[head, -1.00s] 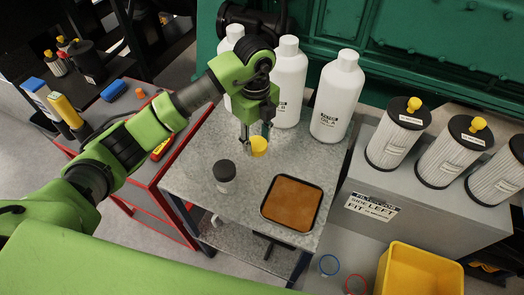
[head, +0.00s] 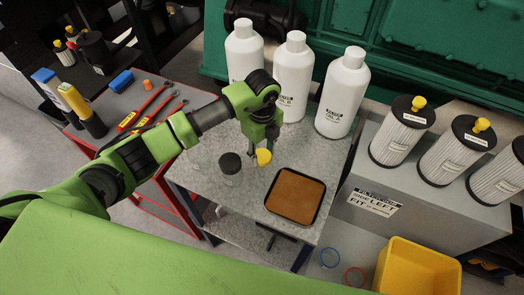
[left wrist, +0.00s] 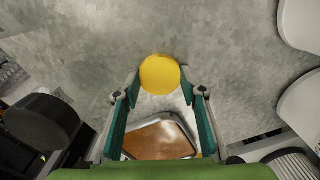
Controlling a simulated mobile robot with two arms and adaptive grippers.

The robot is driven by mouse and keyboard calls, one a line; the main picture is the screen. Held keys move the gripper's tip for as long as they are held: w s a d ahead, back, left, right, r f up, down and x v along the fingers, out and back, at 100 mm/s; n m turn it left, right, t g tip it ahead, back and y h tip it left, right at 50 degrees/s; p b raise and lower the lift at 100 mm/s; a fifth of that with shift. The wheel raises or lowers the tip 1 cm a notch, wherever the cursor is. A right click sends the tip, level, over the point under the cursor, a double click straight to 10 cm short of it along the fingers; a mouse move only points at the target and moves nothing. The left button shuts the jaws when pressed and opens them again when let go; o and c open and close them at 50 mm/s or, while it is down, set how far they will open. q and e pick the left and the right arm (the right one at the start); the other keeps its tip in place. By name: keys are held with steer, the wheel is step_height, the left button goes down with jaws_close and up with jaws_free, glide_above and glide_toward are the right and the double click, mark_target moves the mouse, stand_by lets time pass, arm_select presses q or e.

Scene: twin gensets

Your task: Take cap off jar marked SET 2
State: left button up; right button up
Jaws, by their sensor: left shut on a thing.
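My left gripper (head: 262,151) is shut on a round yellow cap (head: 263,157) over the grey metal table (head: 205,178). In the left wrist view the cap (left wrist: 160,75) sits between the two fingertips (left wrist: 161,88). I cannot tell whether a jar is under the cap; the fingers and cap hide that spot. A jar with a black cap (head: 230,164) stands on the table left of the gripper. Its dark top (left wrist: 42,122) also shows at the left of the wrist view. I cannot read SET 2 on any jar. My right gripper is not in view.
A tray with a brown inside and dark rim (head: 322,205) lies right of the gripper. Several white bottles (head: 293,78) stand behind. Filters (head: 402,132) stand on a grey box at right. A yellow bin (head: 420,268) is at lower right. A red tool cart (head: 160,197) is at left.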

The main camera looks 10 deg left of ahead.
mark_target(262, 155)
arm_select(q)
steer(key=o, duration=1.2)
steer(key=shift+r+p, duration=0.25)
steer(key=shift+p, duration=0.05)
steer(key=shift+w+r+b, duration=0.1)
steer(key=shift+r+b, duration=0.25)
step_height(262, 155, up, 11)
steer(key=shift+r+b, duration=0.1)
steer(key=shift+b, duration=1.15)
